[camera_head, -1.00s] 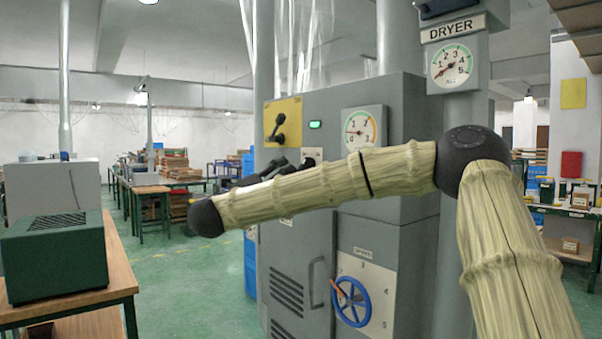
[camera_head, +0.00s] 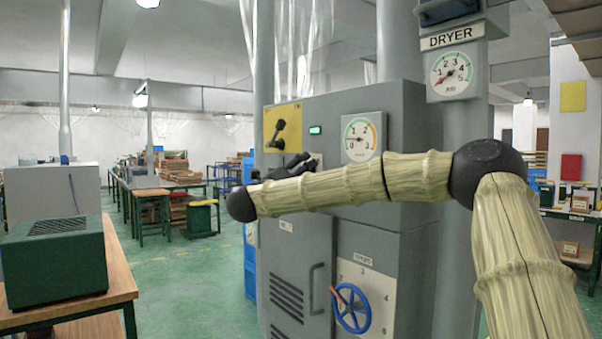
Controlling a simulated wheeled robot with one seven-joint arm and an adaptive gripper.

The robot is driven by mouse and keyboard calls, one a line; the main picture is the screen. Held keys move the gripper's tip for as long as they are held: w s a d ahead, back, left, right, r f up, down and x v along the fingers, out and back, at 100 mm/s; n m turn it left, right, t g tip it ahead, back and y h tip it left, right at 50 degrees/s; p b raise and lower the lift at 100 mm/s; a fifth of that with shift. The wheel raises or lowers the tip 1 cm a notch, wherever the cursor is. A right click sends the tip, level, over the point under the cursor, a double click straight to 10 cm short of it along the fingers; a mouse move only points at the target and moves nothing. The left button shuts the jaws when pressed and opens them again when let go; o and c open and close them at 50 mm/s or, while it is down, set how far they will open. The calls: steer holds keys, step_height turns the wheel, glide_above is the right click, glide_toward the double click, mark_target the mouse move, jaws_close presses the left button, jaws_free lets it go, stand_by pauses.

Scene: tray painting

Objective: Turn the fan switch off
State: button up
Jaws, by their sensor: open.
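A grey dryer cabinet (camera_head: 420,125) fills the middle of the view. A yellow plate (camera_head: 296,113) on its front carries a black lever switch (camera_head: 279,135), and a green lamp (camera_head: 315,130) glows beside it. No fan label is legible, so I cannot tell for sure which control is the fan switch. My gripper (camera_head: 302,163) is dark, seen partly behind my forearm, and appears open and empty. It is in front of the cabinet, below and right of the lever. Contact with the cabinet cannot be made out. My forearm and gripper cover the area just below the lamp.
A blue handwheel (camera_head: 351,309) and a door handle (camera_head: 317,289) stick out low on the cabinet. A pressure gauge (camera_head: 361,138) is right of the lamp. A wooden table with a green box (camera_head: 55,256) stands at the left. The green floor between is clear.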

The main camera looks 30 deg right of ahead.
steer(key=shift+c, duration=0.3)
steer(key=c, duration=1)
